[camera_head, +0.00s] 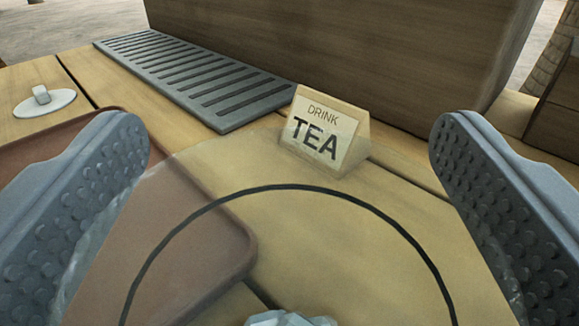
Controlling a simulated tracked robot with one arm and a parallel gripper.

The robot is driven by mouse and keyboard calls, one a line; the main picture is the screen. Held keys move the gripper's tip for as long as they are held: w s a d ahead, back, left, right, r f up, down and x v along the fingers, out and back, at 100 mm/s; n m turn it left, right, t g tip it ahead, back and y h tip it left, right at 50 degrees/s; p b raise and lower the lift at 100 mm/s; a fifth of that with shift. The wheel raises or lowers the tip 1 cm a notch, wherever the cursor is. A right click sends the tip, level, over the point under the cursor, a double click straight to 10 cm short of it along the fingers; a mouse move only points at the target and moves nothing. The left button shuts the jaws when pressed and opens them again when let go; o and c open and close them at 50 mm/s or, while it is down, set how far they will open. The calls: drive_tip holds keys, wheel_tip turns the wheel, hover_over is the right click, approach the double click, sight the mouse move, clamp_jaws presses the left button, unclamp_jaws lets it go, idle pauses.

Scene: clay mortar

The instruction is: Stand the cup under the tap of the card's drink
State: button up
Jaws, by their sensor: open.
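The card (322,133) is a small tan tent-shaped stand reading "DRINK TEA". It stands on the wooden surface beyond my gripper. My gripper (287,124) is open, with one studded grey jaw at each side of the view. A see-through round shape with a dark ring (290,188) spans the space between the jaws, cut off at the bottom. It looks like a clear cup, but I cannot tell for sure, nor whether the jaws touch it. A pale grey piece shows at the bottom edge. No tap is in view.
A grey slatted drip grille (187,78) lies at the back left, before a large brown wooden body (340,50). A reddish-brown tray (215,235) lies at the left. Wood right of the card is clear.

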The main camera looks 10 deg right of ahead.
drive_tip(key=s+a+p, duration=0.1)
drive_tip(key=s+p, duration=0.1)
drive_tip(key=s, duration=1)
drive_tip(key=shift+a, duration=0.25)
drive_tip(key=shift+r, duration=0.1)
drive_tip(key=shift+w+r, duration=0.1)
drive_tip(key=w+a+r+n+g+y, duration=0.1)
drive_tip(key=a+r, duration=0.1)
drive_tip(key=r, duration=1.2)
drive_tip(key=w+a+r+n, duration=0.1)
drive_tip(key=a+r, duration=0.1)
drive_tip(key=r, duration=1.1)
drive_tip(key=s+a+r, duration=0.2)
drive_tip(key=s+r, duration=0.3)
drive_tip(key=r, duration=0.3)
drive_tip(key=s+a+r, duration=0.3)
drive_tip(key=s+r, duration=0.2)
drive_tip(key=r, duration=0.4)
drive_tip(key=shift+g+y, duration=0.3)
drive_tip(key=shift+g, duration=0.1)
drive_tip(key=shift+o, duration=0.4)
drive_tip(key=s+a+r, duration=0.4)
drive_tip(key=s+r, duration=0.4)
drive_tip(key=s, duration=0.2)
drive_tip(key=shift+s+a+m+g+y, duration=0.25)
drive_tip(key=shift+m+g+y, duration=0.05)
